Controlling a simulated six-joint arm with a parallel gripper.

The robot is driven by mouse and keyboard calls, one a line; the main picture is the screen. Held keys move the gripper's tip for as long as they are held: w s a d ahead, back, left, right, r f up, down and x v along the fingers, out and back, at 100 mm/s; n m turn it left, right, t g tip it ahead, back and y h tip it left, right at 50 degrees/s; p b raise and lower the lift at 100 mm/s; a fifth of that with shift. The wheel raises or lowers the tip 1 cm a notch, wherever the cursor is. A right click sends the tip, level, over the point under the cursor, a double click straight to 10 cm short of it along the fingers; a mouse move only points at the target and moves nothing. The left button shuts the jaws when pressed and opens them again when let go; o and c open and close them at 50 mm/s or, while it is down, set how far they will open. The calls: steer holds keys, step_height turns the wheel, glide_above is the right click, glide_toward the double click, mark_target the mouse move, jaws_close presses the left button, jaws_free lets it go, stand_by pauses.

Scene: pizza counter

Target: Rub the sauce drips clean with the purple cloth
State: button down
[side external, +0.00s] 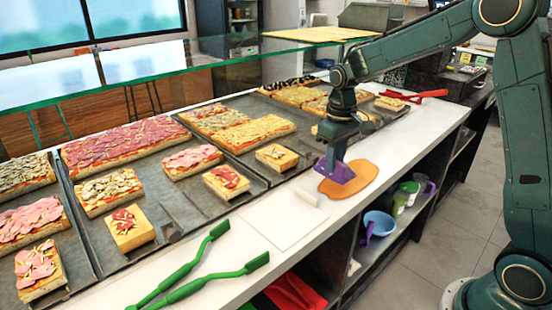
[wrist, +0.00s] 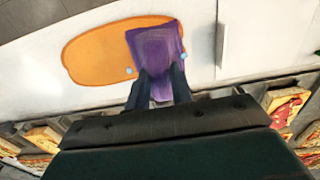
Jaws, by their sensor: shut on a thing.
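My gripper (side external: 336,157) is shut on the purple cloth (side external: 335,172) above the white counter. In the side external view the cloth hangs from the jaws at the left part of an orange oval patch (side external: 361,178) on the counter. In the wrist view the cloth (wrist: 155,47) covers the right part of the orange patch (wrist: 95,53), and the gripper fingers (wrist: 158,85) pinch it. I cannot tell whether the cloth touches the surface. No separate small sauce drips can be made out; part of the patch is hidden under the cloth.
Trays of pizza slices (side external: 250,131) line the counter's left side. Green tongs (side external: 205,275) lie in front, red tongs (side external: 425,94) at the back. A glass shelf (side external: 200,65) overhangs the trays.

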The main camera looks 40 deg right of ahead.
step_height(320, 180, up, 9)
steer(key=d, duration=1.8)
steer(key=f, duration=0.5)
steer(key=shift+s+a, duration=0.15)
steer(key=shift+a, duration=0.2)
steer(key=shift+f, duration=0.3)
steer(key=shift+f, duration=0.1)
